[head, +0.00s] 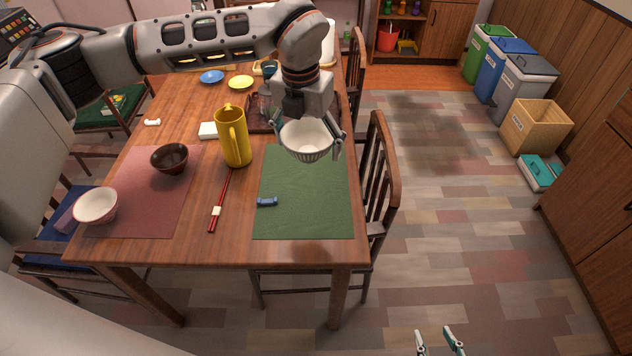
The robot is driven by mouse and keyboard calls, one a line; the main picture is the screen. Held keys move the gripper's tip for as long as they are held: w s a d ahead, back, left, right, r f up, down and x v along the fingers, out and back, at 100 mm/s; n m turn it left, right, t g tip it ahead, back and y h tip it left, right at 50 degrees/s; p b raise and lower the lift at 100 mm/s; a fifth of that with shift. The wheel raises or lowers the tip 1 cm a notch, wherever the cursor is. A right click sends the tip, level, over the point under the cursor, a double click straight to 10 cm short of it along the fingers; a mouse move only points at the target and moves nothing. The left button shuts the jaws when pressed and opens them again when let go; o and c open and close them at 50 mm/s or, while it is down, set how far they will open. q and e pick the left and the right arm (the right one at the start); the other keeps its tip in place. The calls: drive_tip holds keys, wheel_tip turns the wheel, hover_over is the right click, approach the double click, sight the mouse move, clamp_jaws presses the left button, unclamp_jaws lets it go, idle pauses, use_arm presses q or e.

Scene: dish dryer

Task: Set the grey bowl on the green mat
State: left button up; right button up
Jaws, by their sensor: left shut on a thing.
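The grey bowl (306,142), pale with a ribbed outside, is in my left gripper (308,134). The gripper's fingers are on both sides of the bowl, and the bowl looks upright. The bowl appears over the far part of the green mat (300,215); its exact height above the mat is hard to tell. A small blue item (267,202) lies on the mat's left part. My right gripper (437,342) shows only its fingertips at the bottom edge, spread apart and empty, over the floor.
A yellow pitcher (236,148) stands left of the mat, with red chopsticks (219,205) in front of it. A dark bowl (170,158) and a pinkish-white bowl (96,206) are by the red mat (150,212). A chair (381,170) stands close on the right.

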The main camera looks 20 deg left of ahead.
use_arm(q)
drive_tip(key=shift+d+f, duration=0.2)
approach(312, 208)
drive_tip(key=shift+w+d+f+b, duration=0.1)
drive_tip(key=shift+w+f+b, duration=0.2)
drive_tip(key=shift+b, duration=0.1)
wheel_tip(312, 208, down, 5)
drive_tip(key=shift+f, duration=0.2)
drive_tip(key=shift+r, duration=0.1)
drive_tip(key=o, duration=1.2)
drive_tip(key=shift+f, duration=0.2)
drive_tip(key=shift+o, duration=0.5)
